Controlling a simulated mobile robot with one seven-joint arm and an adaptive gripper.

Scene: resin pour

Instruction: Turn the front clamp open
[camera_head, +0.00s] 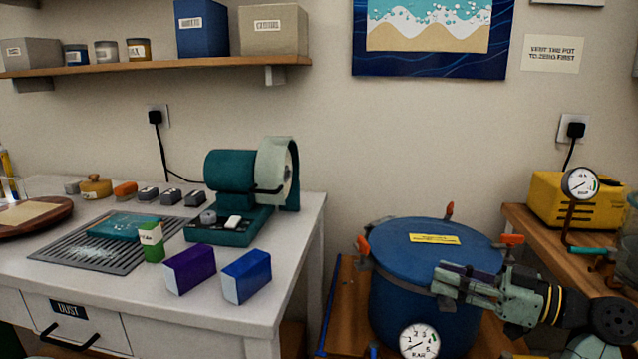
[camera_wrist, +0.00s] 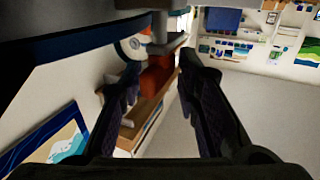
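The blue pressure pot (camera_head: 425,270) stands with its lid on, a yellow label on top and a dial gauge (camera_head: 418,341) on its front. Orange-handled clamps show at the left (camera_head: 363,245), back (camera_head: 449,211) and right (camera_head: 511,239) of the rim. My gripper (camera_head: 440,282) is at the front right of the pot, just below the rim, and hides the front clamp in the head view. In the wrist view, an orange handle (camera_wrist: 156,76), apparently the front clamp's, lies between my open fingers (camera_wrist: 158,88), with a gap at the right finger; contact on the left is unclear.
A white workbench (camera_head: 290,225) with a teal sander (camera_head: 235,180) and purple and blue boxes stands left. A wooden bench (camera_head: 535,225) at right carries a yellow pump (camera_head: 565,203) and a gauge (camera_head: 580,184), close to my arm.

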